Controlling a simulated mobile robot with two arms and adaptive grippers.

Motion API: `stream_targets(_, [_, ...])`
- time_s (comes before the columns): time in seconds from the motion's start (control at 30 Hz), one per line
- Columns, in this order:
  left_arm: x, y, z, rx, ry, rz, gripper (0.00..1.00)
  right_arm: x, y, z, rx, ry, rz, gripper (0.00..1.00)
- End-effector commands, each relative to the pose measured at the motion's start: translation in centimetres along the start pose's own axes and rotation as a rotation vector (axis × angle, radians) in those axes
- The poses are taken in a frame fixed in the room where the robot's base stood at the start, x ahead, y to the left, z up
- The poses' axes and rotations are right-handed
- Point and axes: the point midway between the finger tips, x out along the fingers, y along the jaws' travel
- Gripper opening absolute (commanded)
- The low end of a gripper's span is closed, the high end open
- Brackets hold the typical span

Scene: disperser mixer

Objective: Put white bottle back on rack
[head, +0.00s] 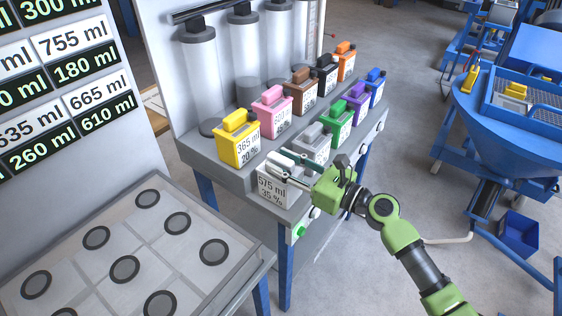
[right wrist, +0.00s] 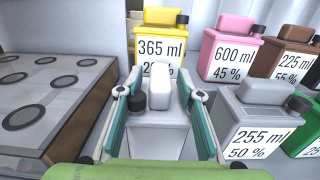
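The white bottle (head: 272,190), labelled 575 ml 35 %, is upright at the front left corner of the bottle rack (head: 228,168). It appears to stand on the rack, but its base is hard to see. My right gripper (head: 283,168) is at the bottle's top. In the right wrist view, the white bottle (right wrist: 158,135) is between the spread fingers of the right gripper (right wrist: 160,82). Gaps show between its raised white handle and both fingers, so the gripper looks open. My left gripper is out of view.
A yellow bottle (head: 237,143) stands just behind the white one, and a grey bottle (head: 312,145) stands beside it on the right. Several other coloured bottles fill the rack. A table with round dark rings (head: 225,285) is at the left front.

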Motion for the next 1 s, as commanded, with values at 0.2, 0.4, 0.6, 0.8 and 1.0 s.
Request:
stream_targets(0.2, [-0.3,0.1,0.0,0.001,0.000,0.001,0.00,-4.6,0.0,-0.2,0.002,0.005,-0.001,0.34])
stream_targets(0.4, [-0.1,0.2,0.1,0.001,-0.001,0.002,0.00,-8.6,0.1,-0.2,0.000,0.003,0.000,0.34])
stream_targets(0.6, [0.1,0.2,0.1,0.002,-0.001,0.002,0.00,-10.8,0.0,-0.2,0.000,0.002,0.000,0.34])
stream_targets(0.8, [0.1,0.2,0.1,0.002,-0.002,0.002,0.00,-11.3,0.1,-0.1,0.000,0.001,0.001,0.34])
stream_targets(1.0, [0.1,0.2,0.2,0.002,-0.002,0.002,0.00,-11.3,-0.5,-1.6,-0.030,0.029,-0.021,0.34])
